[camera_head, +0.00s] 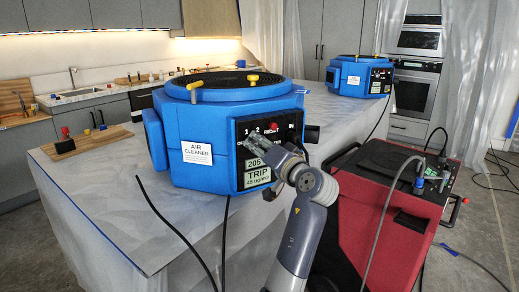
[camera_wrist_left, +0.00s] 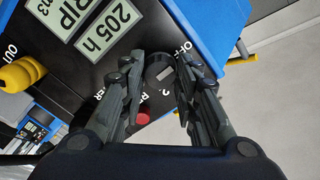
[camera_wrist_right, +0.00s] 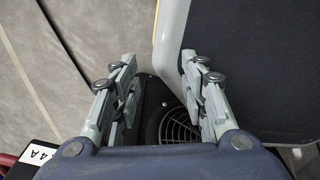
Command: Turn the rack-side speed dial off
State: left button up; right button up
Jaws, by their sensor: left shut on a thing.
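The near blue air cleaner (camera_head: 215,125) stands on the covered table. Its black front panel (camera_head: 242,130) carries displays reading "205" and "TRIP 45 ug/m3". My left gripper (camera_head: 256,142) reaches this panel. In the left wrist view, its fingers (camera_wrist_left: 160,72) are shut on a black round dial (camera_wrist_left: 158,66) with a pale mark, near an "OFF" label and the digit "2". The fingers hide the dial in the head view. A red button (camera_wrist_left: 142,117) is close by. My right gripper (camera_wrist_right: 160,78) is open and empty, and out of the head view.
A second blue air cleaner (camera_head: 358,76) stands at the table's far end. A red and black cart (camera_head: 380,195) with a grey hose stands at the right. Black cables hang over the table's front.

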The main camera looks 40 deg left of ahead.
pick_arm(q)
jog(key=shift+f, duration=0.1)
jog(key=o, duration=1.1)
jog(key=shift+c, duration=0.2)
jog(key=shift+d, duration=0.15)
jog(key=v, duration=1.1)
jog(key=shift+d, duration=0.35)
